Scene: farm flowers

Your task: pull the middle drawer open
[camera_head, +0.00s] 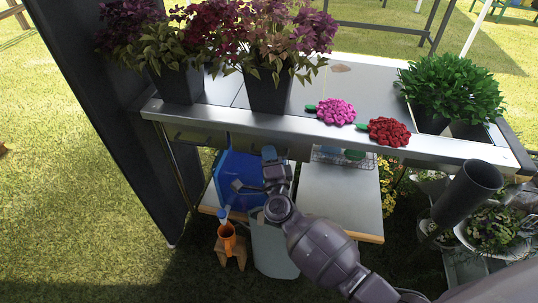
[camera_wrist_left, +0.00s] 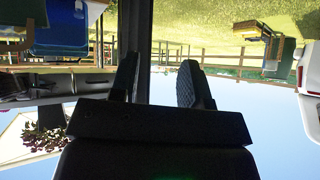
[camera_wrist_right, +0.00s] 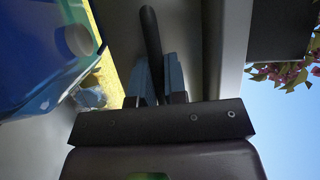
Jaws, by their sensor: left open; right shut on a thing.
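The middle drawer (camera_head: 299,149) sits under the metal tabletop, and my right gripper partly hides its front. In the right wrist view, its dark handle (camera_wrist_right: 150,32) runs between the fingers. My right gripper (camera_head: 269,154) is shut on this handle, and its blue-grey fingertips also show in the right wrist view (camera_wrist_right: 157,75). How far the drawer stands out cannot be told. My left gripper (camera_wrist_left: 157,80) is open and empty in the left wrist view. It does not show in the head view.
The tabletop (camera_head: 440,148) holds potted plants, a pink flower (camera_head: 336,111) and a red flower (camera_head: 389,131). A dark post stands at the left.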

